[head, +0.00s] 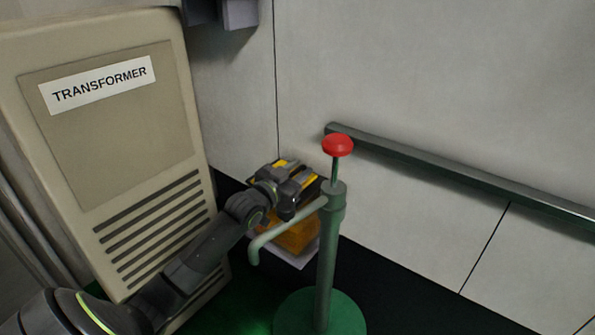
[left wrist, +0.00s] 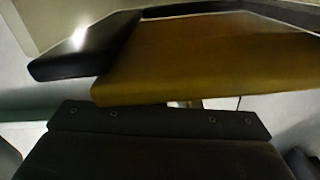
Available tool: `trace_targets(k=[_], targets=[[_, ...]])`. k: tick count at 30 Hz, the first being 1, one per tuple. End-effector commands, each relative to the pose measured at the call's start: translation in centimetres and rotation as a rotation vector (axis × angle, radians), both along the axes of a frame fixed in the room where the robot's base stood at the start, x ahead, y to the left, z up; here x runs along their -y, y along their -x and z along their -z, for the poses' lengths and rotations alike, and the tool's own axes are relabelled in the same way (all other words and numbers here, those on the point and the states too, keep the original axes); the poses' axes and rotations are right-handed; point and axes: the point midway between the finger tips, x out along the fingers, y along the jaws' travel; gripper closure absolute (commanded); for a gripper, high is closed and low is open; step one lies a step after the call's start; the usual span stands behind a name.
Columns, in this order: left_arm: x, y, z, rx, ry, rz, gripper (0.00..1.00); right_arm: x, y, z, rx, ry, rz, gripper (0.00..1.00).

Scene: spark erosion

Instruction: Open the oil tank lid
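An orange-yellow box (head: 297,238), which looks like the oil tank, stands on the floor behind a green hand pump and is partly hidden by it. A dark panel with yellow edges (head: 281,162), seemingly its lid, shows above it behind my left gripper (head: 298,192). My gripper overlaps the panel in the head view; I cannot tell whether it touches it. In the left wrist view a yellow slab (left wrist: 205,62) and a black slab (left wrist: 85,48) lie close in front of the dark gripper body. Its fingertips are not clear. My right gripper is not in view.
The green pump post (head: 328,255) with red knob (head: 338,145) and bent spout (head: 287,226) stands just right of my gripper. A beige transformer cabinet (head: 115,190) is at left. A rail (head: 450,180) runs along the wall. Dark floor at right is clear.

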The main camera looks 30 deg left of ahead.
Motion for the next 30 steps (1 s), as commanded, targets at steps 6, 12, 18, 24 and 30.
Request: trace_targets(k=[6,12,18,24,30], targets=[[0.0,0.0,0.0,0.000,0.000,0.000,1.00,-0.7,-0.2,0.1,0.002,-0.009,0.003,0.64],[0.0,0.0,0.0,0.000,-0.001,0.000,1.00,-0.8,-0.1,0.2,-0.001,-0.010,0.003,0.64],[-0.1,0.0,-0.2,-0.002,0.008,0.000,1.00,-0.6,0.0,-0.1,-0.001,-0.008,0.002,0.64],[-0.4,0.0,-1.2,-0.006,0.071,-0.001,1.00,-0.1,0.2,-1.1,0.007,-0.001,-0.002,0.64],[-1.3,-0.1,-2.9,-0.016,0.204,-0.002,1.00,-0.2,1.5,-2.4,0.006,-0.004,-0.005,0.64]])
